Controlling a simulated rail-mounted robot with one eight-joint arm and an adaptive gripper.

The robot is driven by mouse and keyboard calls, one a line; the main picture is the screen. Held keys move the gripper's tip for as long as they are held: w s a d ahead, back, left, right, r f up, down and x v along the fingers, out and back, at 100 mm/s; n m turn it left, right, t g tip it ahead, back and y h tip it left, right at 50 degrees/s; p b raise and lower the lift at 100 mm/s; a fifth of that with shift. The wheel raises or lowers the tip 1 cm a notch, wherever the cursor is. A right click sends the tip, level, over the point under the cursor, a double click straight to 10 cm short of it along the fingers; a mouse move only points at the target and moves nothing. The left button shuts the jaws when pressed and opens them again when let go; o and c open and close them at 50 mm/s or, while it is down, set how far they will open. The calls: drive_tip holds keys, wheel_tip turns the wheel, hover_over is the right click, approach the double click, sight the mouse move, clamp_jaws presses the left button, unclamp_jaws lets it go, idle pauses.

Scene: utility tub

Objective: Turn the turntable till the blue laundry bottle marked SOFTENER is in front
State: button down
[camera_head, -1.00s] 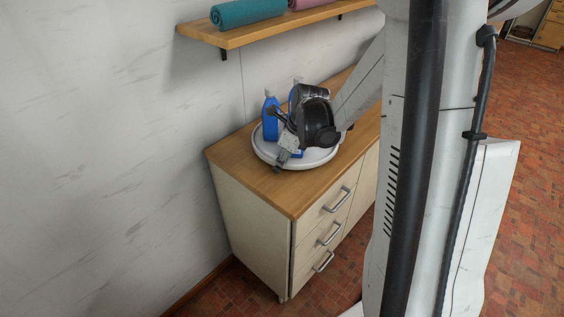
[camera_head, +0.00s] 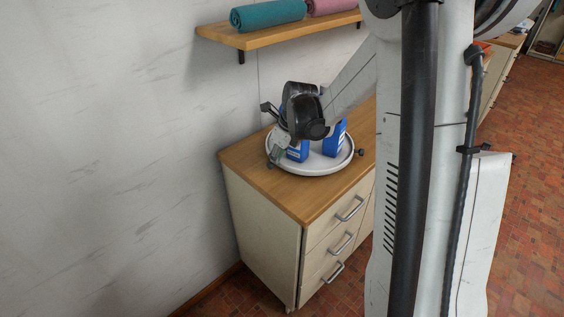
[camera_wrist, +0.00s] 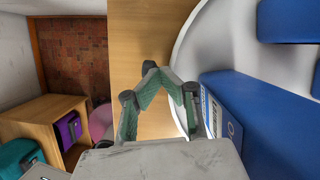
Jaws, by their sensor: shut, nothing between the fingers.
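The round white turntable (camera_head: 330,169) sits on the wooden top of a drawer cabinet. It carries blue bottles: one with a pale label (camera_head: 297,153) at the front left, partly behind my gripper, and another (camera_head: 335,138) at the right. Their markings are too small to read, so I cannot tell which is SOFTENER. My gripper (camera_head: 275,157) is at the turntable's left rim, tilted down. In the wrist view, my gripper (camera_wrist: 157,70) is shut and empty, beside the white rim (camera_wrist: 190,45) and close to a labelled blue bottle (camera_wrist: 255,120). Whether it touches either is unclear.
A dark knob (camera_head: 360,152) shows at the turntable's right edge. A wall shelf (camera_head: 275,37) with teal (camera_head: 268,14) and pink (camera_head: 330,6) rolls is above. The cabinet top (camera_head: 245,160) is bare at the left and front.

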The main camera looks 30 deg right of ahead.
drive_tip(key=shift+w+a, duration=0.2)
drive_tip(key=shift+w, duration=0.3)
drive_tip(key=shift+w+a, duration=0.2)
drive_tip(key=shift+w, duration=0.25)
drive_tip(key=shift+w+a, duration=0.1)
